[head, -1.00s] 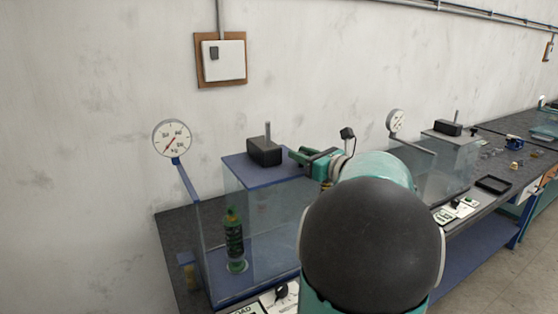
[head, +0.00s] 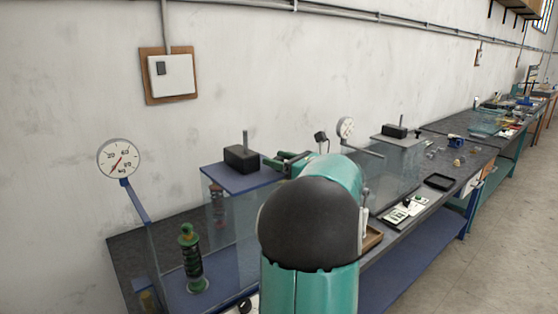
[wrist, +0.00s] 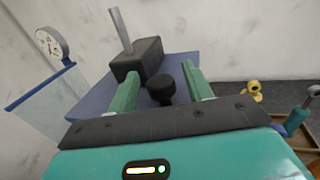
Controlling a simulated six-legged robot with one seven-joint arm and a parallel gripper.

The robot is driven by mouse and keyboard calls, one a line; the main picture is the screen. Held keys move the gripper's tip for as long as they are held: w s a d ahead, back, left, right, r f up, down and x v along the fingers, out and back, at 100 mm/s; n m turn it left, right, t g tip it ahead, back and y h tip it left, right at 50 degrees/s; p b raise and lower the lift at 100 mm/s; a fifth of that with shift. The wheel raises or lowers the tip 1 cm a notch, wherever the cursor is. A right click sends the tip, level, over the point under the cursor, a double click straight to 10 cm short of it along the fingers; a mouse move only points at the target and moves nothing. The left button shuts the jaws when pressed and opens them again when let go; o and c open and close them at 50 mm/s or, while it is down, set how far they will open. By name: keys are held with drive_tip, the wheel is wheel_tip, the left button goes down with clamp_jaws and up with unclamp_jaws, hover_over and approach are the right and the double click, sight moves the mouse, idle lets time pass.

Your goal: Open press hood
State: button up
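The press hood (head: 229,181) is a clear box with a blue top carrying a black block (head: 241,158) and an upright rod. Its left edge stands to the right of the green spring damper (head: 192,262), which is upright on the blue press base (head: 212,289). My gripper (head: 287,161) is at the right end of the hood's top. In the wrist view, my gripper's green fingers (wrist: 160,84) are spread on either side of a black knob (wrist: 160,90), with a small gap on both sides. Whether a fingertip touches the hood is unclear.
A round gauge (head: 119,158) stands on a blue arm at the left. A second clear press (head: 391,168) with its gauge (head: 345,127) stands farther right, beside a black tray (head: 438,181). The wall is close behind; open floor lies at the right.

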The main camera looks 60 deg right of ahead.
drive_tip(key=s, duration=1.4)
drive_tip(key=shift+a, duration=0.2)
idle(0.3)
